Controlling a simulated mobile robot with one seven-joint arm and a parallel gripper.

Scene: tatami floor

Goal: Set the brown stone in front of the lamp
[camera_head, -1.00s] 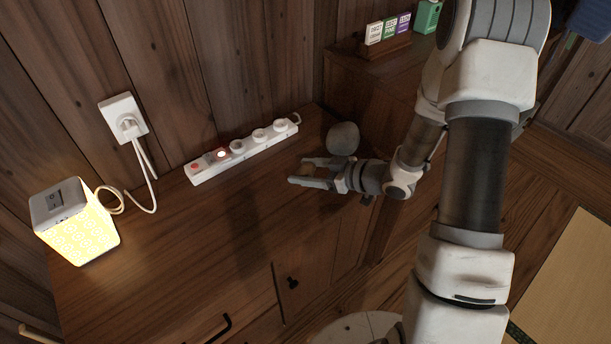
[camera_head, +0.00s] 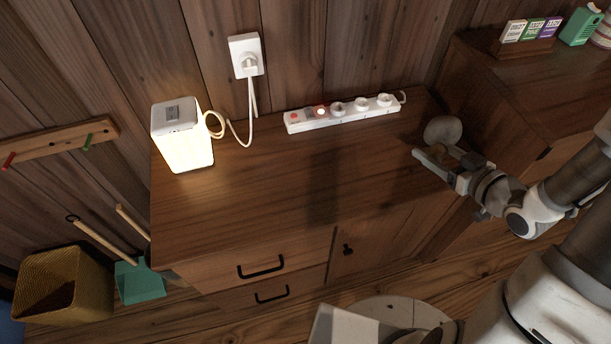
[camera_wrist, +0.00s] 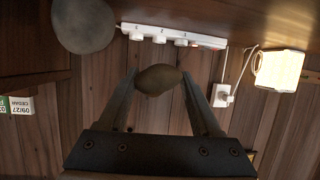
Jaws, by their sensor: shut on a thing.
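The brown stone (camera_wrist: 158,79) sits between the fingertips of my gripper (camera_wrist: 160,88) in the wrist view, and the fingers are shut on it. In the head view my gripper (camera_head: 440,159) is over the right part of the cabinet top, beside a grey stone; the held stone is hard to make out there. The lamp (camera_head: 186,148) is a lit, box-shaped light with a pale top at the left end of the cabinet top. It also shows at the right of the wrist view (camera_wrist: 280,69). The gripper is far to the right of the lamp.
A round grey stone (camera_head: 443,130) rests on the cabinet top (camera_head: 260,200) near my gripper. A white power strip (camera_head: 340,112) lies along the wall, and a cord loops beside the lamp. The wood in front of the lamp and strip is clear. A higher cabinet (camera_head: 520,85) stands right.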

